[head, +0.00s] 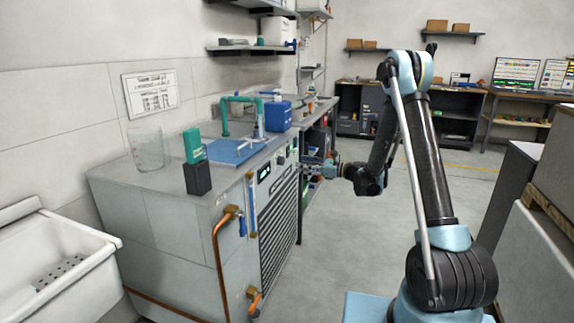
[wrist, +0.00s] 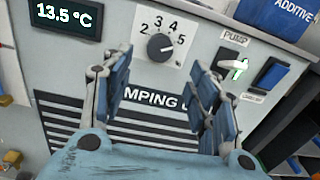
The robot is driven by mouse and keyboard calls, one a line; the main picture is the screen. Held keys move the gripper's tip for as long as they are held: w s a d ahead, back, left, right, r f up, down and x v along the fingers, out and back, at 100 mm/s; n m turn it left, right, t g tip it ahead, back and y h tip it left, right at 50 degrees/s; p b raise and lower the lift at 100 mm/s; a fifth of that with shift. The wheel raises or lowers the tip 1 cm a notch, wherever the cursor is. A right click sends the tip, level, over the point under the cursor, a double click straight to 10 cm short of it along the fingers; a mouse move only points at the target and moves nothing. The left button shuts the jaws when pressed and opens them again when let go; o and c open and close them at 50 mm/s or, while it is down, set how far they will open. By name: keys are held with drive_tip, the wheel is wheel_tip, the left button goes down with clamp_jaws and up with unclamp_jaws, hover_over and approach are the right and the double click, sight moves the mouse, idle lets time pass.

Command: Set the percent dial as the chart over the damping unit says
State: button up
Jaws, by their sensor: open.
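The percent dial (wrist: 160,47) is a black round knob on a white plate with figures 2 to 5 visible around it. Its pointer setting is too small to read surely. The damping unit (head: 152,218) is a grey cabinet with a slatted front; part of its name shows below the dial. The chart (head: 151,92) hangs on the wall above it, its writing too small to read. My gripper (wrist: 158,70) is open, its two blue-padded fingers apart on either side below the dial, with nothing between them. In the head view my gripper (head: 326,167) is at the unit's front.
A temperature display (wrist: 68,17) reads 13.5 °C left of the dial. A pump switch (wrist: 237,67) and a blue rocker (wrist: 270,75) are to its right. A blue additive container (head: 278,116) stands on top. A white sink (head: 60,260) is left; open floor lies right.

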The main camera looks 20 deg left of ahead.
sight(281, 161)
drive_tip(key=a, duration=0.8)
drive_tip(key=shift+w+a, duration=0.3)
drive_tip(key=shift+w, duration=0.15)
drive_tip(key=c, duration=1.1)
